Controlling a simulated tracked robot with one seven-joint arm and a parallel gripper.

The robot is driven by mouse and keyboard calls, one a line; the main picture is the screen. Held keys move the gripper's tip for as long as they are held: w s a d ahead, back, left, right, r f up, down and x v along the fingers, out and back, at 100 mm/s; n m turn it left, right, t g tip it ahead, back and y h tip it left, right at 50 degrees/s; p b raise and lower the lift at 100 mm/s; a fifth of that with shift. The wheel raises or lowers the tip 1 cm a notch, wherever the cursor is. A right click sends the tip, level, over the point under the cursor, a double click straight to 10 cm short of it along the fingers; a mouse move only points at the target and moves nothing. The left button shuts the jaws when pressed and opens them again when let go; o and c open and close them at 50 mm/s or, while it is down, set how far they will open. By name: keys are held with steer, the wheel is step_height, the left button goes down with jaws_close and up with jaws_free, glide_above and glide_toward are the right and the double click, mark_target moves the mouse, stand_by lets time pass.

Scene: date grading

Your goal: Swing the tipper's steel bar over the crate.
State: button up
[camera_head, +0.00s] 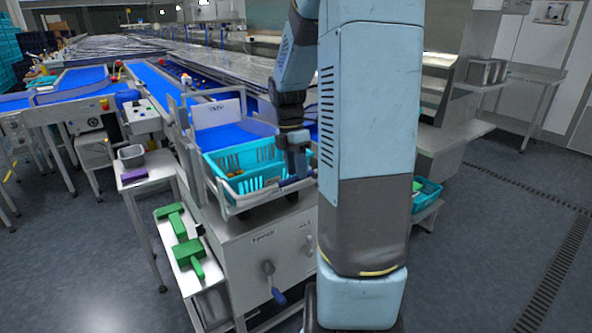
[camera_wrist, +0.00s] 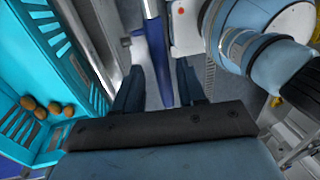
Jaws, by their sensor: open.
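The turquoise crate (camera_head: 232,160) sits in the tipper's grey cradle (camera_head: 232,205), partly behind my arm in the head view. The crate also shows at the left of the wrist view (camera_wrist: 28,62), with several brown dates in it. A steel bar (camera_wrist: 151,9) with a blue grip (camera_wrist: 157,62) runs down between my fingers in the wrist view. The blue grip seems to show at the crate's front right corner in the head view (camera_head: 297,185). My gripper (camera_wrist: 160,88) is open, its fingers on either side of the grip; contact cannot be told.
Green tools (camera_head: 186,250) lie on a low side shelf at left. A small stand holds a grey tin (camera_head: 131,156) and a purple block (camera_head: 134,174). A lever with a blue handle (camera_head: 278,295) hangs on the tipper's front. Open floor lies at right.

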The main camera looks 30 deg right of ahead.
steer(key=shift+f, duration=0.35)
jaws_close()
stand_by(0.6)
